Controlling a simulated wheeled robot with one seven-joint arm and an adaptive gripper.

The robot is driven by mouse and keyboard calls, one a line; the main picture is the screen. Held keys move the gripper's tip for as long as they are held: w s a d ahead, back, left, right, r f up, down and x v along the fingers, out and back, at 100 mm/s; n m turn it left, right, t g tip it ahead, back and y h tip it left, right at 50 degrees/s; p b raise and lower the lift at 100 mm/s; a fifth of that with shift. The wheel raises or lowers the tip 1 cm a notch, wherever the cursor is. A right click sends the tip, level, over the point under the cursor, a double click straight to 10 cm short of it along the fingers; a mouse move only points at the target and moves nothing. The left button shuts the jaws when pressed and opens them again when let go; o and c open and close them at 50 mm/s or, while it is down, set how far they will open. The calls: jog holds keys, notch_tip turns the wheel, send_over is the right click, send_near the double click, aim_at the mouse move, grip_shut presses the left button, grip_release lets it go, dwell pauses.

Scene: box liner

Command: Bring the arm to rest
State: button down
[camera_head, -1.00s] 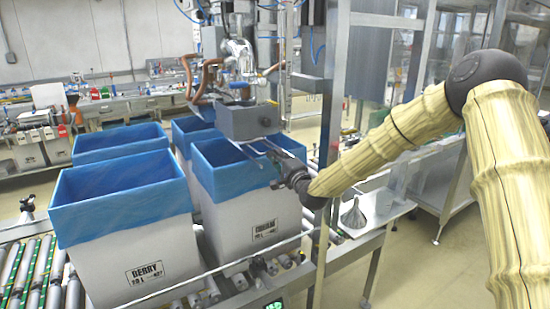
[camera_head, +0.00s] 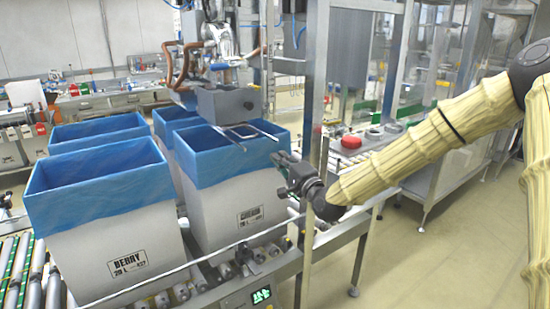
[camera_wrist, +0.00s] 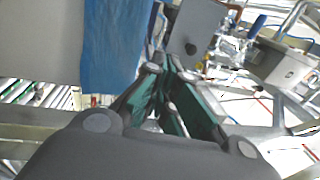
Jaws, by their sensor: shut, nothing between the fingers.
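My gripper (camera_head: 283,163) is at the end of the yellow-sleeved arm, in the middle of the head view. Its fingers point left, close to the right side of a white box with a blue liner (camera_head: 222,205). I cannot tell whether they touch it. In the wrist view my gripper (camera_wrist: 172,75) shows dark fingers with green pads, drawn together and empty. The blue liner (camera_wrist: 112,50) hangs just to their left. The arm is stretched out across the right of the head view.
More lined boxes are behind. A grey machine head (camera_head: 228,104) hangs over the nearer right box. A metal post (camera_head: 312,110) rises beside my gripper. Open floor (camera_head: 440,255) lies at right.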

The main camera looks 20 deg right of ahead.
jog(key=s+a+f+n+g+h, duration=0.1)
jog(key=s+a+f+n+g, duration=0.15)
jog(key=s+f, duration=0.65)
jog(key=s+a+f+n+g, duration=0.15)
jog(key=f+g, duration=0.25)
jog(key=f, duration=1.1)
jog(key=s+a+f+n+g+h, duration=0.1)
jog(key=s+a+f+n+g, duration=0.15)
jog(key=s+f, duration=0.65)
jog(key=s+d+f+n+g+h, duration=0.1)
jog(key=s+f+n+g, duration=0.1)
jog(key=s+f, duration=0.5)
jog(key=s+d+f+n+g+h, duration=0.1)
jog(key=s+f, duration=0.6)
jog(key=s, duration=0.8)
jog(key=s+d+f+n+g+h, duration=0.1)
jog(key=s+d+f+n+g, duration=0.2)
jog(key=s, duration=0.9)
notch_tip(320, 180, down, 4)
jog(key=n+g, duration=0.2)
jog(key=g, duration=0.2)
